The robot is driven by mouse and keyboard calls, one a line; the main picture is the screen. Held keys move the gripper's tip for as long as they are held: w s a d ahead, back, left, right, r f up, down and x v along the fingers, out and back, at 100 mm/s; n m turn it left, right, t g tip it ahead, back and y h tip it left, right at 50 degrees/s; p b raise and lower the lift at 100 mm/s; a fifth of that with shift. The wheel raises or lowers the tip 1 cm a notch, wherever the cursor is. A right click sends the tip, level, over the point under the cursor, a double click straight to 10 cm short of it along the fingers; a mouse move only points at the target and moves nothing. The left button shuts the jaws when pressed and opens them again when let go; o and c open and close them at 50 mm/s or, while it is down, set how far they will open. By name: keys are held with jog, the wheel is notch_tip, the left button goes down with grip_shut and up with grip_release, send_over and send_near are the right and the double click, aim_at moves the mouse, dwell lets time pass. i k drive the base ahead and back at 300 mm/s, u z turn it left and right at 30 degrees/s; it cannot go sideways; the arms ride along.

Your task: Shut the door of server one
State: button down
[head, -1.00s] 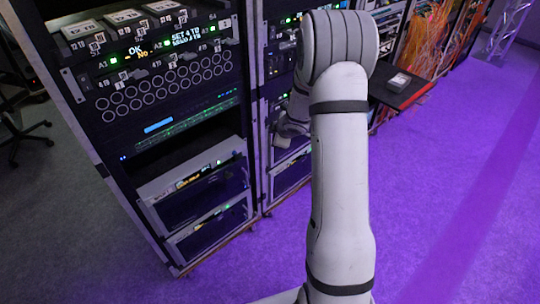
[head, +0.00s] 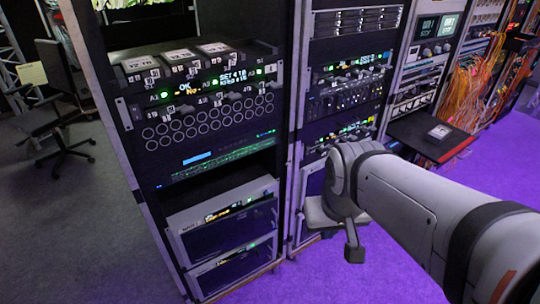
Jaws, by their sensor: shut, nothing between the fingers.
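Two server units with dark, glossy fronts and pale frames sit at the bottom of the left rack: an upper one (head: 224,232) and a lower one (head: 235,272). Their labels are too small to read, so I cannot tell which is server one. I cannot tell whether either door is fully closed. My gripper (head: 354,251) is shut and empty. It hangs at the end of my folded arm, right of both units, in front of the middle rack's lower part. It appears apart from both units, and its fingertips are small in view.
The left rack (head: 96,90) holds a panel of round ports (head: 205,120) above the servers. A middle rack (head: 293,120) stands beside it. A dark shelf (head: 432,134) carrying a small device (head: 440,131) juts out at right. Orange cables (head: 482,90) hang beyond. A chair (head: 58,135) stands at left.

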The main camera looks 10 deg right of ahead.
aim_at(208, 240)
jog(key=z, duration=0.85)
jog(key=k, duration=1)
jog(key=u, duration=1)
jog(key=i, duration=1)
jog(key=u, duration=0.05)
